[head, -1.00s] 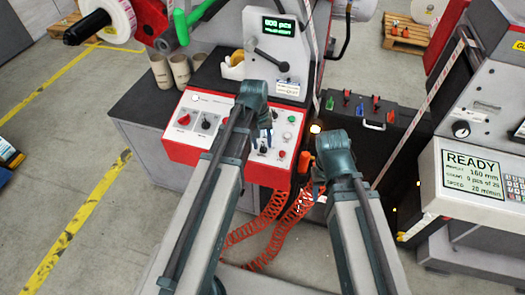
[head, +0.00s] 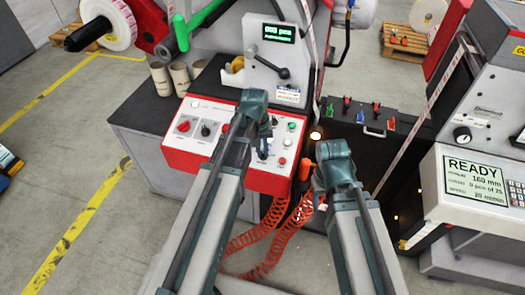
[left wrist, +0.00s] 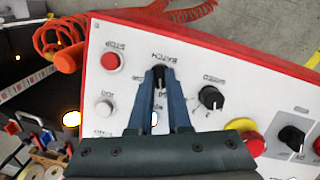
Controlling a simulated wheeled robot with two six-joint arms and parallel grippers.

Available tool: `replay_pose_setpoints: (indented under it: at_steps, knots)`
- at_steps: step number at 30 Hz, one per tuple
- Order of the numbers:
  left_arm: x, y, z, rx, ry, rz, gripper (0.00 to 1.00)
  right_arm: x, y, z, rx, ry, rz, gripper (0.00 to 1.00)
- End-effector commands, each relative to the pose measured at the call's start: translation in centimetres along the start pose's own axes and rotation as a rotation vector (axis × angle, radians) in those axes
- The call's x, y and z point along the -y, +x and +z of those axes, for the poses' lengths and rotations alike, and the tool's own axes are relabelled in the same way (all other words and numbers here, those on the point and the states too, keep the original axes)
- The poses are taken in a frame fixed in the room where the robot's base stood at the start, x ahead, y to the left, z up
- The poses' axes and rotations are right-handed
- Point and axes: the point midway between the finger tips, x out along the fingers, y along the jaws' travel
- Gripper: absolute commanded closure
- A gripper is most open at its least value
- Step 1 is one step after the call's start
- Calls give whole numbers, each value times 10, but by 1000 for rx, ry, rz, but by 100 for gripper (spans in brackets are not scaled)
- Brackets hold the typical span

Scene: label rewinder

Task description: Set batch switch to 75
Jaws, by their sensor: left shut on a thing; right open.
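The batch switch (left wrist: 158,76) is a small dark knob under an upside-down BATCH label on the white, red-edged control panel (head: 174,150). In the left wrist view my left gripper (left wrist: 160,84) is shut on this knob, one finger at each side. The fingers hide part of the scale, so the setting is not readable. In the head view my left gripper (head: 264,145) is over the panel's right part and hides the switch. My right gripper (head: 319,186) hangs just right of the panel, open; its fingers are partly hidden.
Beside the switch are a red stop button (left wrist: 111,61), a white button (left wrist: 104,108) and a black speed knob (left wrist: 211,98). An orange-handled tool (head: 305,168) with a coiled red hose (head: 268,236) hangs by the panel's right edge. A black case (head: 375,150) stands behind my right gripper.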

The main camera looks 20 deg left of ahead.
Motion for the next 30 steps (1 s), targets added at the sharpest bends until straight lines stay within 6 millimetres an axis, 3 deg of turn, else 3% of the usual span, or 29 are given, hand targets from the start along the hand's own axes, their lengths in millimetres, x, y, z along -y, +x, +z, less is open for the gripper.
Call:
replay_pose_setpoints:
  at_steps: [8,30]
  knots:
    - [-1,1,0,0,84,-23,100,0,0,0,0,0,0,50]
    - [-4,2,2,2,586,-154,100,0,1,0,0,0,0,50]
